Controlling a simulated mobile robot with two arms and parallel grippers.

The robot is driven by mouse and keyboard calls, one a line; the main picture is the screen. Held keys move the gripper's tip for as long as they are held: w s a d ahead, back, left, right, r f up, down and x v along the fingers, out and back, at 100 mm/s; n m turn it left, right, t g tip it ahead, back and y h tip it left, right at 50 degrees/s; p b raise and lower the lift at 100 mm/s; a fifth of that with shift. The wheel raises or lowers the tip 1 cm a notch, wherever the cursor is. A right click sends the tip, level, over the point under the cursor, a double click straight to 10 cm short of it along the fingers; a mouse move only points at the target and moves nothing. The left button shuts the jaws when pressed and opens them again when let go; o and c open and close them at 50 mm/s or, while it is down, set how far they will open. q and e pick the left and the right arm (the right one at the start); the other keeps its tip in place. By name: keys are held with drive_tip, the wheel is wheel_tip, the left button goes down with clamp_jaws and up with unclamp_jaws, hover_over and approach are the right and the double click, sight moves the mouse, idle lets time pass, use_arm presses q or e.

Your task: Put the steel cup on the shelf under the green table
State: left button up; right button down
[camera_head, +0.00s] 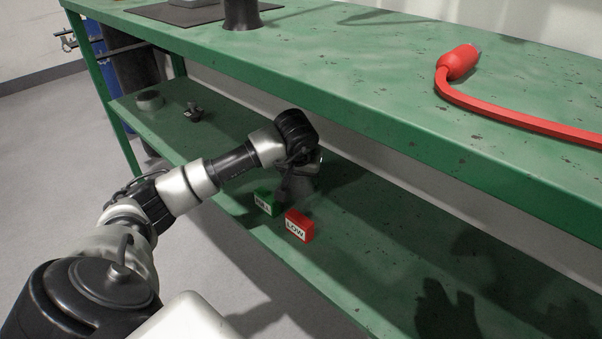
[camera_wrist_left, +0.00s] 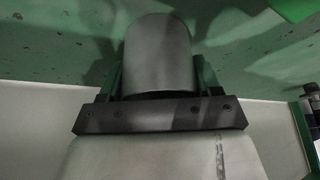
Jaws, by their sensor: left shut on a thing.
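The steel cup (camera_wrist_left: 158,55) is a plain grey cylinder between the two fingers of my left gripper in the left wrist view. My left gripper (camera_head: 292,183) is shut on it and reaches in under the tabletop, over the lower shelf (camera_head: 365,235). In the head view the wrist and fingers hide most of the cup, and I cannot tell whether its base touches the shelf. The green table's top (camera_head: 370,85) is above the arm. My right gripper is not in view.
A green labelled block (camera_head: 265,201) and a red block marked LOW (camera_head: 299,226) sit near the shelf's front edge, close to my gripper. Small dark items (camera_head: 193,112) lie at the shelf's far left. A red cable plug (camera_head: 459,62) lies on the tabletop.

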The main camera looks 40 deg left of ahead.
use_arm(q)
drive_tip(key=o, duration=1)
drive_tip(key=shift+f, duration=0.1)
